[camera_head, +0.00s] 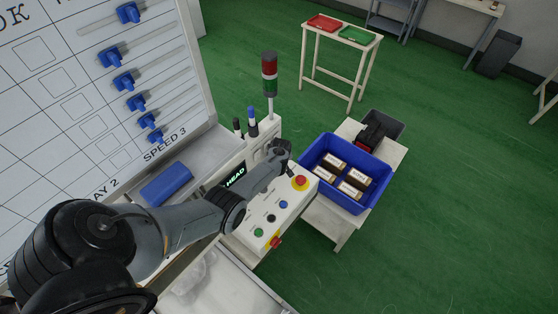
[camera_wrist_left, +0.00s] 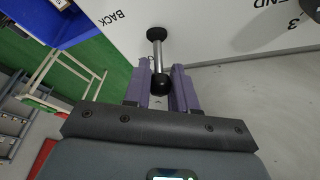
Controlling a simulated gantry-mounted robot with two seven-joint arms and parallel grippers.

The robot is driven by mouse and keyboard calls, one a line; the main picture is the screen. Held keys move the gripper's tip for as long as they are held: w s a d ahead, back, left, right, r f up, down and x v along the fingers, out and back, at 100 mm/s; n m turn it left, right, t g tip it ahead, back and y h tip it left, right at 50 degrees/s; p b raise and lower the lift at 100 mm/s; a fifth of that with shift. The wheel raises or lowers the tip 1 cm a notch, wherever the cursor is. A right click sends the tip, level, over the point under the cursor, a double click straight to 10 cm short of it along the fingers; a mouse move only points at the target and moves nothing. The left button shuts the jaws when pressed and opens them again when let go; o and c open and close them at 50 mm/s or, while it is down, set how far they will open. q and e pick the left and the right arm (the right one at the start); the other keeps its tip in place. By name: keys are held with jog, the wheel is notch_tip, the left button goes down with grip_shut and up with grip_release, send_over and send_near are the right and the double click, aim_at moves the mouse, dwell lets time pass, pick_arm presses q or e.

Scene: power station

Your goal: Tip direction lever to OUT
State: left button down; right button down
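The direction lever (camera_wrist_left: 161,54) shows in the left wrist view as a metal rod. It has a black round base on a white panel and a black ball knob (camera_wrist_left: 161,85) at its near end. My left gripper (camera_wrist_left: 161,80) has its two purple fingers apart, one on each side of the knob. Contact with the knob is not clear. In the head view my left gripper (camera_head: 280,152) is at the upper end of the control box, and the lever is not clearly visible there. No OUT marking is readable. My right gripper is not in view.
The control box (camera_head: 244,246) carries coloured buttons and a red stop knob (camera_head: 300,182). A signal tower (camera_head: 269,75) stands behind my gripper. A blue crate (camera_head: 377,205) with several boxes is to the right. A white board (camera_head: 60,120) with blue sliders is at left.

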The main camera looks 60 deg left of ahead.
pick_arm(q)
jog(key=shift+d, duration=0.1)
jog(key=shift+w+d+g+y+b, duration=0.15)
jog(key=shift+d+g+y+b, duration=0.2)
jog(key=shift+y, duration=0.55)
jog(key=shift+w+d+m+y+b, duration=0.1)
jog(key=shift+d+m+y+b, duration=0.25)
jog(key=shift+y+b, duration=0.25)
jog(key=y+b, duration=0.1)
jog(key=d+y+b, duration=0.1)
jog(key=b, duration=0.1)
jog(key=shift+w+g+y, duration=0.2)
jog(key=shift+g+y, duration=0.1)
jog(key=shift+g, duration=0.05)
jog(key=shift+d+r+m+y+b, duration=0.25)
jog(key=shift+y+b, duration=0.25)
jog(key=shift+b, duration=0.45)
